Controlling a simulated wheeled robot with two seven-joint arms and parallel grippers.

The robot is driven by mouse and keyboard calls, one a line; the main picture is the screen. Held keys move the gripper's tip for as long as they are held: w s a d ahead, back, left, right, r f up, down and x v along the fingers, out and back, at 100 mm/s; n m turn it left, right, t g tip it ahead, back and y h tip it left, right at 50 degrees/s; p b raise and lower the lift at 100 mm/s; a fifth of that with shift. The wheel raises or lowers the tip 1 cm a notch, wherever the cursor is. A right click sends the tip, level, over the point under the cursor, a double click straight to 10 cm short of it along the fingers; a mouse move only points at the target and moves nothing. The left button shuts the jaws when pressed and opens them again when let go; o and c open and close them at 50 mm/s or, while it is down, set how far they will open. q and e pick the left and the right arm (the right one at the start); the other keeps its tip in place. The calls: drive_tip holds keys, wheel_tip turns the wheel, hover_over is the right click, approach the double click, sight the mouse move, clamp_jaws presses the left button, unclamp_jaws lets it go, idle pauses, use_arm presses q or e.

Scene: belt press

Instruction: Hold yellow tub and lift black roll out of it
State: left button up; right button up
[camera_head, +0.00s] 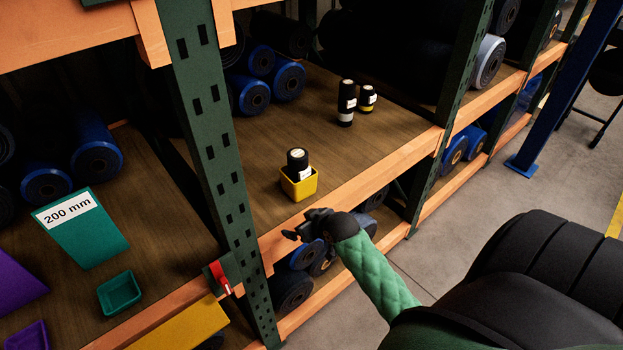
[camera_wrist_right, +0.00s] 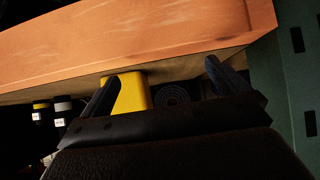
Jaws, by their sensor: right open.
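The yellow tub (camera_head: 306,187) stands upright on the wooden shelf close to its front beam. The black roll (camera_head: 297,157), with a white label, stands in the tub and sticks out above its rim. My right gripper (camera_head: 299,224) is open and empty in front of the shelf's orange beam, just below and apart from the tub. In the right wrist view a yellow surface, seemingly the tub (camera_wrist_right: 133,92), shows past one finger of my gripper (camera_wrist_right: 162,72). The roll in the tub is not clear there. My left gripper is not in view.
Two black bottle-like rolls (camera_head: 347,103) stand farther back on the shelf. Blue-edged large rolls (camera_head: 288,80) lie behind. A green upright post (camera_head: 210,140) is left of the tub. The orange beam (camera_head: 360,184) edges the shelf. Bare shelf surrounds the tub.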

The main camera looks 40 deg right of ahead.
sight(304, 174)
drive_tip(key=w+d+r+t, duration=0.1)
drive_tip(key=w+d+r, duration=0.2)
drive_tip(key=w+d, duration=0.1)
drive_tip(key=w+d+r+m+t, duration=0.1)
drive_tip(key=w+d+r+t, duration=0.1)
drive_tip(key=w+d+r, duration=0.1)
drive_tip(key=shift+w+d+r+h, duration=0.3)
drive_tip(key=shift+w+d+r, duration=0.1)
drive_tip(key=shift+d+r, duration=0.3)
drive_tip(key=shift+w+d, duration=0.1)
drive_tip(key=shift+w, duration=0.3)
drive_tip(key=p+x, duration=0.2)
drive_tip(key=x, duration=0.3)
drive_tip(key=shift+w, duration=0.2)
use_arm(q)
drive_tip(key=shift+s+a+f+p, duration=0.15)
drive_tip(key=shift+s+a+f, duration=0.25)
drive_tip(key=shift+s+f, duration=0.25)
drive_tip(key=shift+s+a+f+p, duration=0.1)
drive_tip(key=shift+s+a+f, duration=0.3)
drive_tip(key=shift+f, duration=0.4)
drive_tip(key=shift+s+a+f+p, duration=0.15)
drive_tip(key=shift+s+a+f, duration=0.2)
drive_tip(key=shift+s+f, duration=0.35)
use_arm(e)
drive_tip(key=shift+x, duration=0.9)
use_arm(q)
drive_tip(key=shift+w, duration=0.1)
use_arm(e)
drive_tip(key=c, duration=0.8)
